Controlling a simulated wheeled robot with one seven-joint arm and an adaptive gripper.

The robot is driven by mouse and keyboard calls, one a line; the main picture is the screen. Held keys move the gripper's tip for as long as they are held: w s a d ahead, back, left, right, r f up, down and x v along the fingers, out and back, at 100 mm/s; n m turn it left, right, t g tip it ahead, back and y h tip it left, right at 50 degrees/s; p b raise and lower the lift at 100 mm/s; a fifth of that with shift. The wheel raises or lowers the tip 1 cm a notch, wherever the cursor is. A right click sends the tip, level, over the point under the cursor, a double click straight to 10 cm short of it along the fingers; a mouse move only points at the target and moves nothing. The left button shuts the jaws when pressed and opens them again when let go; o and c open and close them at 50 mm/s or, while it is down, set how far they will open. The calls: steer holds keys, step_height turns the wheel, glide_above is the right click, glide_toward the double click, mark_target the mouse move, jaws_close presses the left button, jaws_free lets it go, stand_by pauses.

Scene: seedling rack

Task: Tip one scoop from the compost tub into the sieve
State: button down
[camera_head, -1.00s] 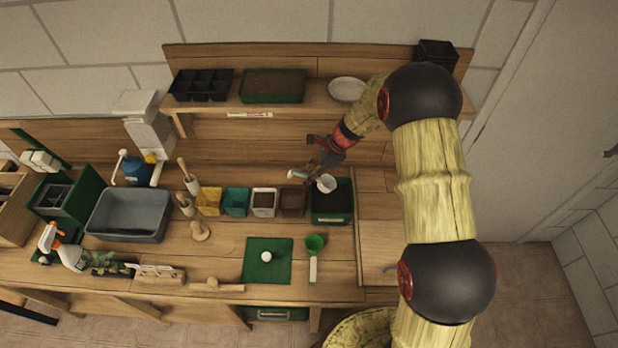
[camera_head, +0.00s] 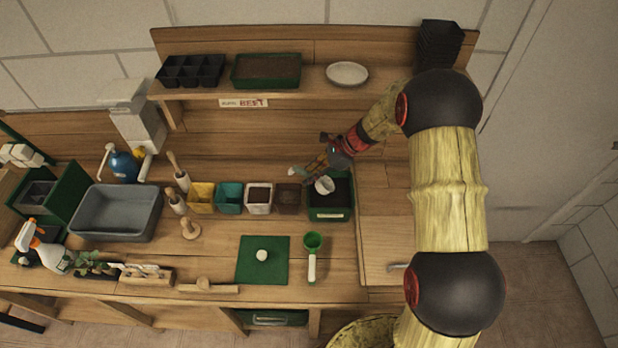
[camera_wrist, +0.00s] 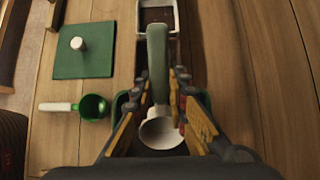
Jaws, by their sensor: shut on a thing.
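My gripper (camera_head: 318,168) is shut on a scoop with a white cup (camera_head: 324,185) and a grey-green handle (camera_wrist: 157,62). In the wrist view the handle runs between the yellow-padded fingers. The cup is over or inside the green compost tub (camera_head: 330,216), which holds dark compost; I cannot tell whether it touches it. The inside of the cup looks pale in the wrist view (camera_wrist: 161,134). A round green cup with a white handle (camera_head: 313,241), possibly the sieve, lies on the bench in front of the tub. It also shows in the wrist view (camera_wrist: 92,107).
Several small pots, including a white one (camera_head: 259,200), stand in a row left of the tub. A green mat (camera_head: 247,271) with a white knob lies at the front. A shelf (camera_head: 390,98) holds trays and a white dish (camera_head: 347,74) above. Bare bench lies right of the tub.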

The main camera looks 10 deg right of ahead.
mark_target(316, 186)
steer(key=shift+d+f+y+b, duration=0.3)
steer(key=shift+f+b, duration=0.45)
steer(key=shift+b, duration=0.25)
steer(key=f+b, duration=0.2)
steer(key=d+f+b, duration=0.1)
steer(key=f, duration=0.1)
steer(key=shift+s+d+f+b, duration=0.15)
steer(key=shift+f+b, duration=0.1)
steer(key=shift+b, duration=0.15)
steer(key=shift+s+d+r+p, duration=0.1)
steer(key=shift+d+r+p, duration=0.15)
steer(key=shift+p, duration=0.35)
steer(key=shift+d+f+h+p, duration=0.2)
steer(key=shift+d+h+p, duration=0.25)
steer(key=shift+h+p, duration=0.2)
steer(key=h+p, duration=0.1)
steer(key=p, duration=0.1)
steer(key=shift+a+f+p, duration=0.1)
steer(key=shift+a+p, duration=0.05)
steer(key=shift+p, duration=0.2)
steer(key=h+p, duration=0.1)
steer(key=p, duration=0.1)
steer(key=h+p, duration=0.1)
steer(key=p, duration=0.2)
steer(key=shift+a+f+g, duration=0.25)
steer(key=shift+f+g, duration=0.05)
steer(key=shift+g, duration=0.1)
